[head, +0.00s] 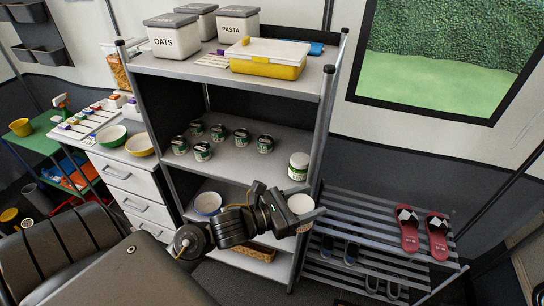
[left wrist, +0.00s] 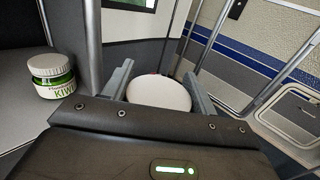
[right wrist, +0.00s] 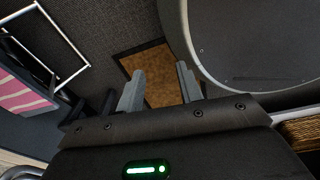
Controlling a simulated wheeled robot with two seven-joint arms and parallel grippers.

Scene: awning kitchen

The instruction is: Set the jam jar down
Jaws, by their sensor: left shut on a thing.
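My left gripper (head: 304,209) is shut on a jar with a round white lid, the jam jar (head: 300,203), in front of the right end of the shelf rack. In the left wrist view the white lid (left wrist: 158,92) sits between the two fingers; the jar's body is hidden. The rack's middle shelf (head: 225,160) is behind and above it. Another jar, green with a white lid and a KIWI label (head: 298,166), stands at that shelf's right end, apart from the gripper; it also shows in the left wrist view (left wrist: 52,76). My right gripper (right wrist: 160,88) is open and empty.
Several small green tins (head: 240,136) stand on the middle shelf, with bare surface in front of them. A bowl (head: 207,204) sits on the shelf below. Rack posts (head: 323,120) stand close to my left gripper. A shoe rack (head: 385,232) with red slippers is at right.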

